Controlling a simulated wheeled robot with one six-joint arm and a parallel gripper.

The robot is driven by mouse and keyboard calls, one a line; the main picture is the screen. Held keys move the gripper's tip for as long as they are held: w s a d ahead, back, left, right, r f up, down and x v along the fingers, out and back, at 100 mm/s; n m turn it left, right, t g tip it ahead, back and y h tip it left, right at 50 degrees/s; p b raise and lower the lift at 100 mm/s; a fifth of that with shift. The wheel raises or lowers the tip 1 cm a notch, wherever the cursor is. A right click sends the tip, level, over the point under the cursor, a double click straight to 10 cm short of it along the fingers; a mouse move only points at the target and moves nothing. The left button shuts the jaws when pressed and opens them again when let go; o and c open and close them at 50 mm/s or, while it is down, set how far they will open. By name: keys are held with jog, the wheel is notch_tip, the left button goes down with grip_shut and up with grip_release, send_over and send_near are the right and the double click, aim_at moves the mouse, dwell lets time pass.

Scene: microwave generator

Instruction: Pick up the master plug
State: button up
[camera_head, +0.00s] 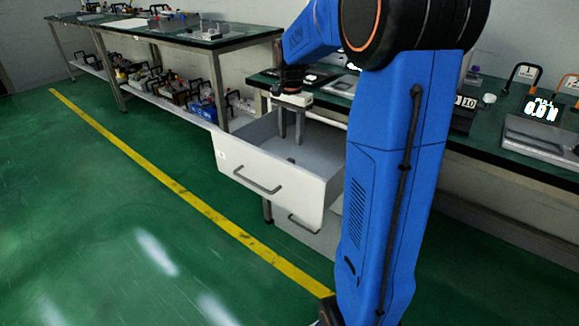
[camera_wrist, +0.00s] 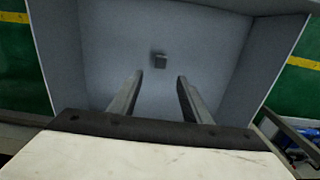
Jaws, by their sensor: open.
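A small dark grey block-like piece, which looks like the master plug (camera_wrist: 160,61), lies on the floor of the open white drawer (camera_wrist: 215,95). In the head view the plug (camera_head: 291,160) is a tiny dark spot inside the drawer (camera_head: 262,187). My gripper (camera_wrist: 158,85) is open and empty, its two fingers pointing down into the drawer. In the wrist view the plug shows beyond the fingertips, roughly centred between them and apart from both. In the head view my gripper (camera_head: 290,138) hangs over the drawer. My blue arm hides the drawer's right side.
The drawer walls surround the fingers; its front has a dark handle (camera_head: 257,182). A workbench (camera_head: 500,160) with instruments stands at the right. Another bench (camera_head: 190,40) with a loaded lower shelf is at the back left. The green floor (camera_head: 120,220) at the left is clear.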

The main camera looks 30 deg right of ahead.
aim_at(290, 160)
jog(key=f, duration=1.1)
jog(key=shift+a+f, duration=0.1)
jog(key=shift+a, duration=0.1)
grip_shut()
